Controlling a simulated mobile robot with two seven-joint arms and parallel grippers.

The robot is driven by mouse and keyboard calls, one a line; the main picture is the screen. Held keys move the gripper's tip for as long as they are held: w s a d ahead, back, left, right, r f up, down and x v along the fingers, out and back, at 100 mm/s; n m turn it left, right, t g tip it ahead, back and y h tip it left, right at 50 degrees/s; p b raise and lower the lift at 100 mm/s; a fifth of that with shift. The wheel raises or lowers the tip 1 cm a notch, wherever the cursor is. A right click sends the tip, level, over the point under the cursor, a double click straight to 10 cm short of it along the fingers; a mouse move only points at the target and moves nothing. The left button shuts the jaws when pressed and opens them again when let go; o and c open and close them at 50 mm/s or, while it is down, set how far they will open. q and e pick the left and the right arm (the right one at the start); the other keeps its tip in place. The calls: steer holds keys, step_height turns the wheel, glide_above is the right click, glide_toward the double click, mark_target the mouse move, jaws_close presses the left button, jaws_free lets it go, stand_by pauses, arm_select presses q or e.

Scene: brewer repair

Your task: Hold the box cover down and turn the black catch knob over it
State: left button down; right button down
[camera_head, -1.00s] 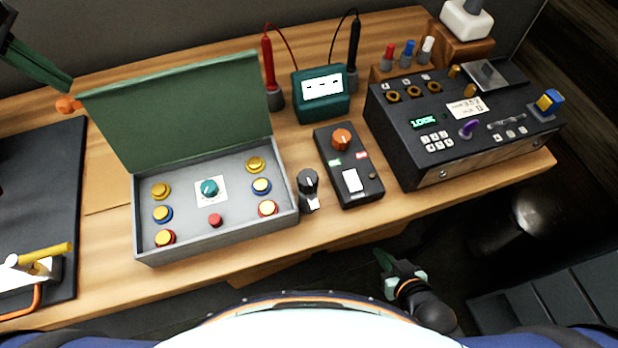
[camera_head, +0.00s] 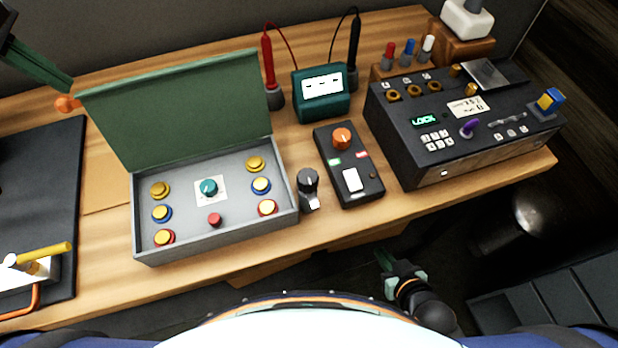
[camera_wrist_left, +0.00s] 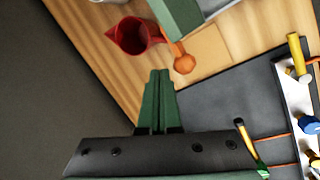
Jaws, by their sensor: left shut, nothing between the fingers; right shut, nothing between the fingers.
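The grey box (camera_head: 180,250) stands on the bench with its green cover (camera_head: 180,110) raised open, leaning up at the back. An orange knob (camera_head: 67,103) sticks out from the cover's left edge; it also shows in the left wrist view (camera_wrist_left: 184,64). The black catch knob (camera_head: 308,181) is at the box's right side, with a pale pointer end. My left gripper (camera_head: 66,84) is shut and empty, just above and apart from the orange knob; its green fingers (camera_wrist_left: 159,76) are together in the wrist view. My right gripper (camera_head: 386,260) is shut and empty, low in front of the bench.
Several coloured buttons and a teal dial (camera_head: 209,187) sit inside the box. A black switch unit (camera_head: 350,185), a teal meter (camera_head: 321,105) and a large black console (camera_head: 450,150) stand to the right. A dark mat (camera_head: 50,180) lies left. A red cup (camera_wrist_left: 132,36) shows in the wrist view.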

arm_select(q)
steer(key=shift+s+d+f+b, duration=1.1)
steer(key=shift+s+b, duration=1.3)
steer(key=shift+s, duration=0.95)
step_height(320, 180, up, 7)
steer(key=p, duration=0.6)
steer(key=shift+w, duration=0.1)
